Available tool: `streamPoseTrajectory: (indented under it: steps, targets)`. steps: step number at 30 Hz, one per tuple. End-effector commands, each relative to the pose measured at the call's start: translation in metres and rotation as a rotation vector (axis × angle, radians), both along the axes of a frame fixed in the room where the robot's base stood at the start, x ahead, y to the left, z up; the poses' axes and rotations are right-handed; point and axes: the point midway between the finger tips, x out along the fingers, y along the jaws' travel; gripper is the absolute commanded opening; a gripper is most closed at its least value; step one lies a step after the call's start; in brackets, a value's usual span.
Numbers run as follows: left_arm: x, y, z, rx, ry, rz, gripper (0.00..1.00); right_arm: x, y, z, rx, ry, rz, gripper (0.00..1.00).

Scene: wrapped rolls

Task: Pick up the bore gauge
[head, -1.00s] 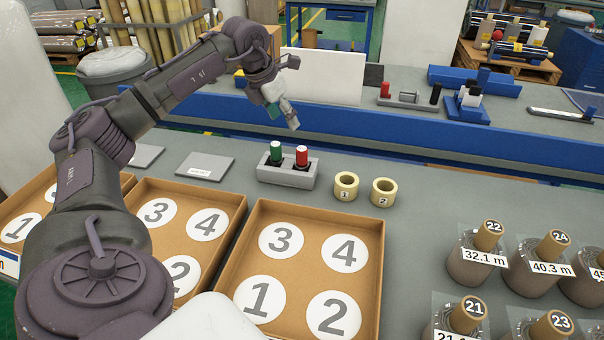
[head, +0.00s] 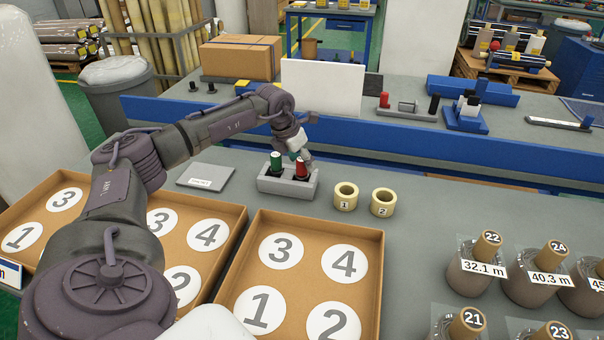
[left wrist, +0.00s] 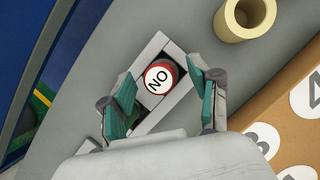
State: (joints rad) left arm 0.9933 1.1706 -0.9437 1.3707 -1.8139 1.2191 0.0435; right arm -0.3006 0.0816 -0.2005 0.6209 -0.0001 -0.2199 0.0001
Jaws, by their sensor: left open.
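The bore gauge appears to be the pair of plugs standing in a small grey holder (head: 286,187), one green (head: 276,160) and one red (head: 301,169). The red plug's round white top reads "NO" in the left wrist view (left wrist: 161,77). My left gripper (head: 304,154) is just above the red plug, pointing down. In the left wrist view its two teal-padded fingers (left wrist: 166,98) are open, one on each side of the red plug; contact cannot be told. My right gripper is not in view.
Two cream rings (head: 346,196) stand right of the holder. A flat grey plate (head: 206,178) lies left of it. Numbered cardboard trays (head: 378,262) fill the front, and wrapped rolls (head: 474,275) stand at right. A blue rail (head: 420,155) runs behind.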

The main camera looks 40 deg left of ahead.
Motion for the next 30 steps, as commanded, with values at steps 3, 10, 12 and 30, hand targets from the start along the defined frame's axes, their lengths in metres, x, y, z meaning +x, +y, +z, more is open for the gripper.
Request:
streamPoseTrajectory:
  steps: [3,10,12,30]
  targets:
    - [0.0033,0.0001,-0.0093,0.001,0.001,0.001,0.62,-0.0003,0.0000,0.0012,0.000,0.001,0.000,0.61]
    - [0.0039,0.0001,-0.0108,0.001,0.000,0.000,0.62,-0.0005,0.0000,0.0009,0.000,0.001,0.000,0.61]
    - [0.0039,0.0001,-0.0109,0.001,0.000,0.000,0.52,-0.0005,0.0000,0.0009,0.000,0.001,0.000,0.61]
    - [0.0041,0.0003,-0.0093,0.001,-0.002,0.000,0.00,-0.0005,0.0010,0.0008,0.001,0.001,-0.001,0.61]
